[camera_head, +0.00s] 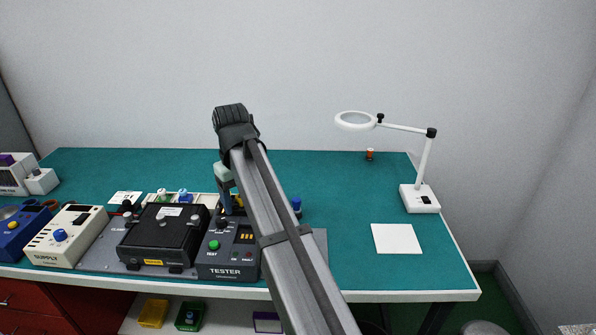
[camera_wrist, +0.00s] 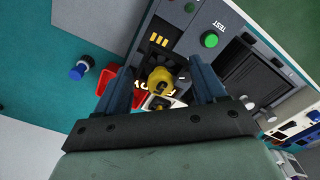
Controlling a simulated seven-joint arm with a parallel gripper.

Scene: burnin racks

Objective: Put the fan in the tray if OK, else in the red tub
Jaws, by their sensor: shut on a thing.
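My gripper (camera_wrist: 161,78) is shut, with a small yellow round piece with a dark centre (camera_wrist: 160,80) between its blue fingers; I take it for the fan. A dark and white part shows just below it in the wrist view, too small to make out. A red tub (camera_wrist: 106,78) shows partly behind the left finger. The tester (camera_head: 226,256) has lit amber bars and a green button; which verdict lamp is lit cannot be told. A pale tray (camera_head: 209,197) with small white and blue parts stands behind the black case.
The black case (camera_head: 160,236) is closed beside the tester. A cream supply box (camera_head: 66,238) and a blue box (camera_head: 22,229) stand at left. A blue-capped item (camera_head: 296,206) stands right of my arm. A magnifier lamp (camera_head: 420,197) and white sheet (camera_head: 397,239) are at right.

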